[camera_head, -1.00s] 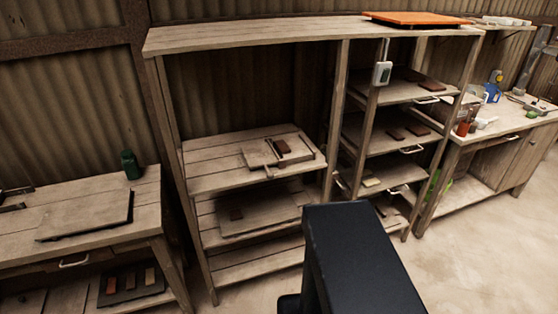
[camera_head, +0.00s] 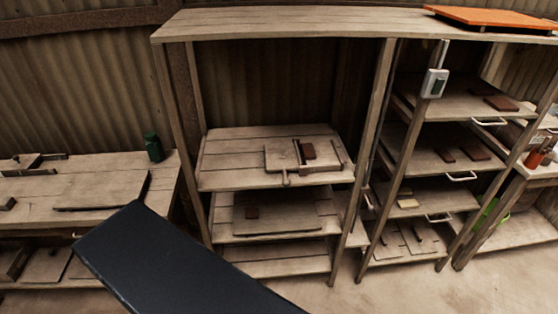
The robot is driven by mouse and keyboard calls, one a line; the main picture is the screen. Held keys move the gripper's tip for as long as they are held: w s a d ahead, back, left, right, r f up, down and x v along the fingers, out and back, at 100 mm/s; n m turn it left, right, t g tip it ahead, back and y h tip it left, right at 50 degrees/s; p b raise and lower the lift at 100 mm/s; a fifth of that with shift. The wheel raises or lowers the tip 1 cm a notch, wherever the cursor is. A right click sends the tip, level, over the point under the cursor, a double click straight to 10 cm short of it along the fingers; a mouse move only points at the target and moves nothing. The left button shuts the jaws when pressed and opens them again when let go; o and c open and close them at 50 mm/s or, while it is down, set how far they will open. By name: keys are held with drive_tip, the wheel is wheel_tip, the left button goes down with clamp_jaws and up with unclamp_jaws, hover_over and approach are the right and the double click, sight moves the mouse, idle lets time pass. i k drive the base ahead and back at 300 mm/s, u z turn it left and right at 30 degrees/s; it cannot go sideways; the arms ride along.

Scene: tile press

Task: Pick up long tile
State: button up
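Several small dark tiles lie on the shelves, and I cannot tell for sure which is the long tile. A dark brown tile (camera_head: 308,150) lies on a wooden board with a clamp-like fitting on the middle unit's upper shelf. In the right rack, brown tiles lie on the top shelf (camera_head: 500,103) and the second shelf (camera_head: 475,152). A pale tile (camera_head: 408,203) is on the third. My black arm link crosses the lower left; my gripper is out of view.
A wooden bench (camera_head: 90,190) with a thin dark-edged board and a green bottle (camera_head: 153,147) stands at left. An orange panel (camera_head: 490,18) lies on the unit's top. A white switch box (camera_head: 434,83) hangs on a post. Bare floor (camera_head: 400,290) shows at lower right.

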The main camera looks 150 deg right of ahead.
sight(309, 152)
drive_tip(key=u, duration=0.1)
drive_tip(key=k, duration=0.35)
drive_tip(key=u, duration=2.85)
drive_tip(key=k, duration=0.3)
drive_tip(key=u, duration=2.5)
drive_tip(key=k, duration=0.55)
drive_tip(key=z, duration=0.55)
drive_tip(key=i, duration=0.65)
drive_tip(key=u, duration=0.75)
